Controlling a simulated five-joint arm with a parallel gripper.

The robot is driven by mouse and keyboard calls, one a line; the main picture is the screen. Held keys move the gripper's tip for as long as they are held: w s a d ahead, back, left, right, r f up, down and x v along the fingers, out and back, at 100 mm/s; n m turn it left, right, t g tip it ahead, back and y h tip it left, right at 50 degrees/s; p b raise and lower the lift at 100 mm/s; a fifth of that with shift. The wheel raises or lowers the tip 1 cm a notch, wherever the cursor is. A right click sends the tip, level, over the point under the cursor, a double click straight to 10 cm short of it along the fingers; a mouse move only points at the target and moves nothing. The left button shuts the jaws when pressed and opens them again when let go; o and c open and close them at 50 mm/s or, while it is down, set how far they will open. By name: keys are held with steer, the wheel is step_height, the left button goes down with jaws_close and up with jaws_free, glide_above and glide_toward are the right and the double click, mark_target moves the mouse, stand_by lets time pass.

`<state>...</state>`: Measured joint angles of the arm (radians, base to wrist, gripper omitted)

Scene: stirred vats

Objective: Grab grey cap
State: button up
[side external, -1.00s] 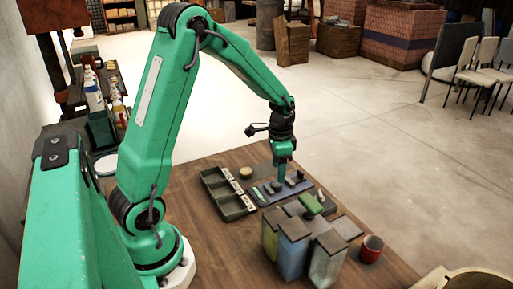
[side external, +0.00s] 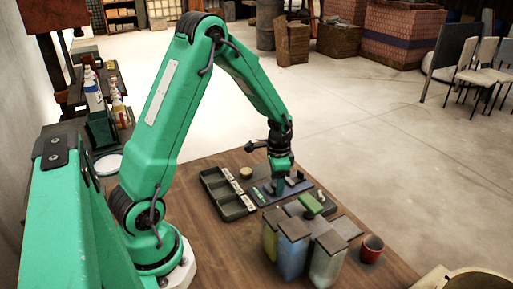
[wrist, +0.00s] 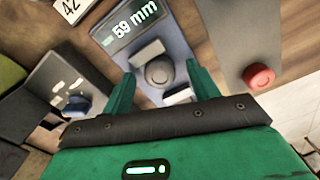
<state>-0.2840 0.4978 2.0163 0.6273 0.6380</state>
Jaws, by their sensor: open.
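A round grey cap (wrist: 158,73) shows in the wrist view on a blue-grey gauge (wrist: 172,37) whose display reads 59 mm. My gripper (wrist: 160,69) is open, with one green finger on each side of the cap and clear space between fingers and cap. A light grey block (wrist: 147,50) is just beyond the cap, and a pale piece (wrist: 178,95) is partly hidden near the right finger. In the side view my gripper (side external: 279,188) is low over the gauge (side external: 262,194) and hides the cap.
A red button (wrist: 258,76) is to the right and a blue knob (wrist: 76,103) to the left. A compartment tray (side external: 235,212) lies beside the gauge.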

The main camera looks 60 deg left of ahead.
steer(key=c, duration=1.1)
steer(key=shift+c, duration=0.2)
steer(key=shift+r, duration=0.15)
steer(key=shift+r, duration=0.5)
steer(key=r, duration=0.3)
steer(key=shift+d+r, duration=0.1)
steer(key=shift+d, duration=0.15)
steer(key=s+d+r, duration=0.3)
steer(key=d+r, duration=0.3)
steer(key=d, duration=0.4)
steer(key=shift+d+r, duration=0.25)
steer(key=shift+d, duration=0.15)
